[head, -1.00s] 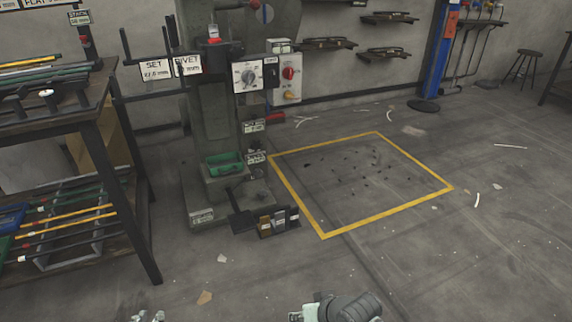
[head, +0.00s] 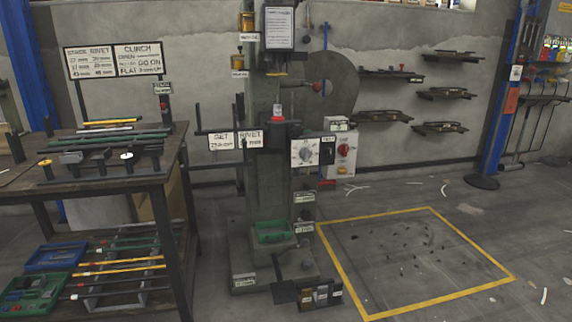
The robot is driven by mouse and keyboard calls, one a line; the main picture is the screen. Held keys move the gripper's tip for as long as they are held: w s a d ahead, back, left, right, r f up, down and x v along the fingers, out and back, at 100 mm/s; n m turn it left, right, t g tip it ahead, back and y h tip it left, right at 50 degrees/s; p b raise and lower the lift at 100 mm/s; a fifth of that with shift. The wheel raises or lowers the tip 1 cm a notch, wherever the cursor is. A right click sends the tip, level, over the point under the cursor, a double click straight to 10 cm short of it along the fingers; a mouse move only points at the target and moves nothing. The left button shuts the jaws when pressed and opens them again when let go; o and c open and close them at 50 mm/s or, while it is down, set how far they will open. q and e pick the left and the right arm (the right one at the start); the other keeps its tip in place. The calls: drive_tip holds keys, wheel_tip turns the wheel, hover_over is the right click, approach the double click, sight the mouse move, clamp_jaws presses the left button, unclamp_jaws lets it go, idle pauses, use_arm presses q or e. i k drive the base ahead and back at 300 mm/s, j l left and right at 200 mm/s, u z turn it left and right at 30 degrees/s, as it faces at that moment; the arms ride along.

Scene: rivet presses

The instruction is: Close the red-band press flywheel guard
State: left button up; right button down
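A tall dark grey press (head: 268,185) stands in the middle of the head view. A red ring (head: 277,127) shows on its front at mid height; I cannot tell if this is the red band. A large rounded grey plate (head: 340,88), perhaps the flywheel guard, stands out from the upper right of the press. A small red knob (head: 317,87) shows in front of it. I cannot tell whether the guard is open or shut. Neither of my grippers is in view.
A workbench (head: 120,183) with rods and trays stands at the left. A control box (head: 305,152) is on the press's right. A pedal unit (head: 318,296) lies at its foot. A yellow floor outline (head: 420,302) encloses scattered debris; the floor there looks otherwise open.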

sight(334, 66)
drive_tip(key=i+l+z, duration=0.45)
drive_tip(key=i+z, duration=0.6)
drive_tip(key=i, duration=2.3)
drive_tip(key=i+l+u, duration=0.1)
drive_tip(key=i, duration=0.75)
drive_tip(key=i+l+u, duration=0.1)
drive_tip(key=i+u, duration=0.25)
drive_tip(key=i+l+u, duration=0.55)
drive_tip(key=i+u, duration=0.15)
drive_tip(key=i, duration=0.05)
